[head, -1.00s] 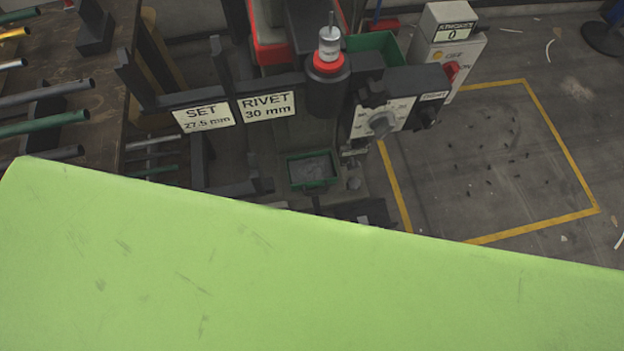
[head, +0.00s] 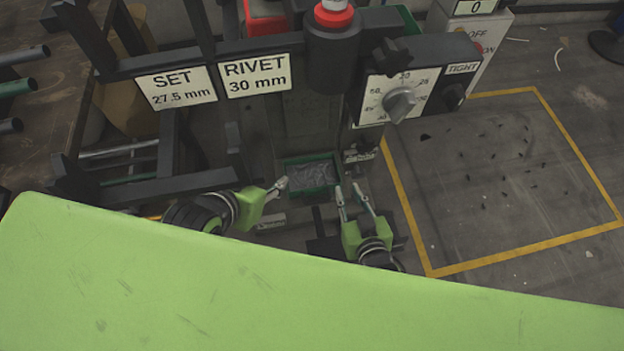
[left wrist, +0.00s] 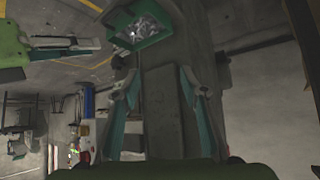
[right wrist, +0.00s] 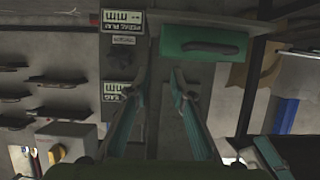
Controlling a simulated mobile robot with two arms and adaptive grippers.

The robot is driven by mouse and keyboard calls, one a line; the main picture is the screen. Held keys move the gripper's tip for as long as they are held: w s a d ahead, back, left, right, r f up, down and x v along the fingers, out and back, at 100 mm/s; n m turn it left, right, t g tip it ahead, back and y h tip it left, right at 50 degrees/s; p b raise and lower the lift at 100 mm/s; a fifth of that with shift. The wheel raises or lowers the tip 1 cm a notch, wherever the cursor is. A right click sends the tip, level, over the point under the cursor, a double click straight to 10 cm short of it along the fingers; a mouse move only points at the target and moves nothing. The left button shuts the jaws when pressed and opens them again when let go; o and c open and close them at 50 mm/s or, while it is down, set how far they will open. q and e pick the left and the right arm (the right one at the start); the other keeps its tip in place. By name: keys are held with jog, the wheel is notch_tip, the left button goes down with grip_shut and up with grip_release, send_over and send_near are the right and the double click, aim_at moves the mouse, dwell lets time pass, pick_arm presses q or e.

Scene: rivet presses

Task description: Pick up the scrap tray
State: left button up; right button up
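The scrap tray (head: 312,191) is a small green tray with grey scrap in it, low at the foot of the press. It also shows in the left wrist view (left wrist: 157,40), and its green side with a dark handle shows in the right wrist view (right wrist: 180,44). My left gripper (head: 282,186) is just left of the tray's near corner; its fingers are apart and empty in the left wrist view (left wrist: 160,82). My right gripper (head: 349,191) is open and empty, just right of the tray's near corner. Neither visibly grips the tray.
The press carries SET (head: 177,88) and RIVET (head: 255,77) signs and a dial (head: 399,104) above the tray. A workbench with rods (head: 20,88) is at the left. A yellow-outlined floor area (head: 500,170) with small dark scraps lies at the right. My green body covers the foreground.

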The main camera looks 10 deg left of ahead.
aim_at(338, 169)
jog(key=b+x, duration=0.1)
jog(key=x, duration=0.4)
jog(key=shift+f+b, duration=0.2)
jog(key=shift+b, duration=0.1)
jog(key=shift+w+a+f, duration=0.1)
jog(key=shift+w, duration=0.25)
jog(key=b+x, duration=0.2)
jog(key=x, duration=0.2)
jog(key=shift+w+a+f, duration=0.1)
jog(key=shift+w+f, duration=0.1)
jog(key=shift+w, duration=0.15)
jog(key=shift+w+a, duration=0.1)
jog(key=shift+w, duration=0.05)
grip_shut()
pick_arm(q)
jog(key=w+d+r+t+h, duration=0.1)
jog(key=w+d+r+t, duration=0.1)
jog(key=r+t, duration=0.3)
jog(key=w+d+r+t+h, duration=0.2)
jog(key=w+r+t, duration=0.3)
jog(key=r, duration=0.9)
jog(key=shift+w+d+r+m+t, duration=0.3)
jog(key=shift+t, duration=0.3)
pick_arm(e)
jog(key=shift+r, duration=0.1)
